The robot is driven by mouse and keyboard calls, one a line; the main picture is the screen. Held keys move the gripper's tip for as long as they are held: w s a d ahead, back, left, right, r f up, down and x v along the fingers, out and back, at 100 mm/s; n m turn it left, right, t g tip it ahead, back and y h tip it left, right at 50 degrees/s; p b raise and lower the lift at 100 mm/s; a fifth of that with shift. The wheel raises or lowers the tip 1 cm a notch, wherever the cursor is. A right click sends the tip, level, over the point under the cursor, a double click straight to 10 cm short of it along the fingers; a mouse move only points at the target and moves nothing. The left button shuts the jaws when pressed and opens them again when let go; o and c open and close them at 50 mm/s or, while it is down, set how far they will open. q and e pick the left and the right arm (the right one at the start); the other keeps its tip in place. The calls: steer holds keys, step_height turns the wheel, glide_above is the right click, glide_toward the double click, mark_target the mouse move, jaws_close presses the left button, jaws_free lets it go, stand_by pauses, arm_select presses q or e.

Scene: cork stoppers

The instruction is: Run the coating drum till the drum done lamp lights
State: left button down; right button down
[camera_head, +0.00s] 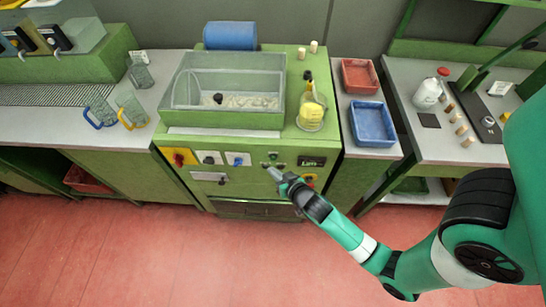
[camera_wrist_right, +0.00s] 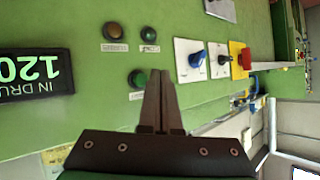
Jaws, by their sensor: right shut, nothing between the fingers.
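The coating drum machine (camera_head: 170,128) is green, with a clear-walled bin (camera_head: 228,85) on top holding pale pieces and dark knobs. My right gripper (camera_head: 271,170) is shut and empty at its front control panel. In the right wrist view, the shut fingers (camera_wrist_right: 160,78) point at the panel beside a green button (camera_wrist_right: 138,78); I cannot tell whether they touch it. Near it are an amber round lamp or button (camera_wrist_right: 113,30), looking unlit, and a small dark green one (camera_wrist_right: 148,33). Their labels are unreadable. A display (camera_wrist_right: 35,75) reads "IN DRUM" and 120, upside down. My left gripper is not in view.
The panel also has a blue knob (camera_wrist_right: 196,59), a black knob (camera_wrist_right: 223,60) and a red switch on yellow (camera_wrist_right: 244,59). A yellow-filled jug (camera_head: 311,112) stands on the machine. Red (camera_head: 359,76) and blue (camera_head: 373,123) trays stand to the right. The floor in front is clear.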

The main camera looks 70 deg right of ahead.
steer(key=shift+w+d, duration=0.2)
steer(key=shift+d, duration=0.5)
steer(key=shift+d, duration=0.1)
stand_by(1.5)
steer(key=shift+w+d+p, duration=0.1)
steer(key=shift+d+p, duration=0.2)
steer(key=shift+p, duration=0.05)
steer(key=shift+w+d, duration=0.1)
steer(key=shift+d, duration=0.35)
stand_by(0.5)
steer(key=shift+a, duration=0.15)
steer(key=shift+s+a, duration=0.2)
steer(key=shift+a, duration=0.5)
